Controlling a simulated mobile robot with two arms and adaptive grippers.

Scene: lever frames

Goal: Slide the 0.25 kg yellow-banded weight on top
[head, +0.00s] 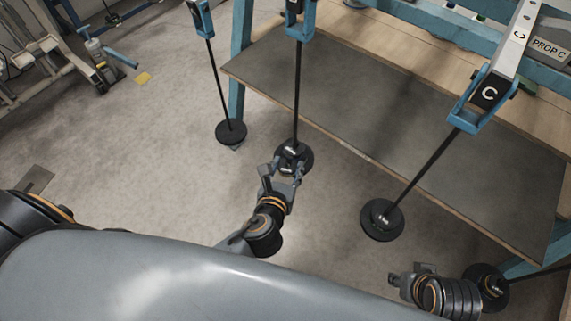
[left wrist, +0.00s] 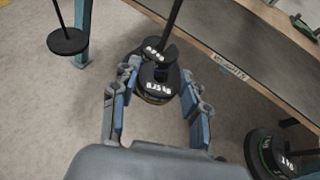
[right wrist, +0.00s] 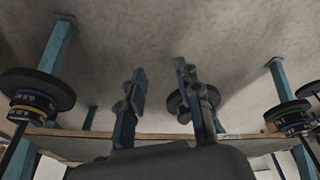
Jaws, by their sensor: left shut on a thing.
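The 0.25 kg weight (left wrist: 158,78) is a small dark disc with a white label in the left wrist view, with a thin yellowish edge low on its side. My left gripper (left wrist: 160,70) is shut on it, one finger on each side. It is close against a hanging rod, beside a disc labelled about 0.5 kg (left wrist: 152,49) on that hanger. I cannot tell whether the held weight rests on the stack. In the head view my left gripper (head: 284,170) partly hides the hanger's discs (head: 302,152). My right gripper (right wrist: 160,70) is open and empty in the right wrist view.
Another rod carries a dark disc (head: 231,132) to the left. A hanger under beam C holds a stack (head: 382,220) to the right. More discs (head: 487,286) stand beside my right arm. A grey-topped bench (head: 400,110) with a wooden edge lies behind the rods.

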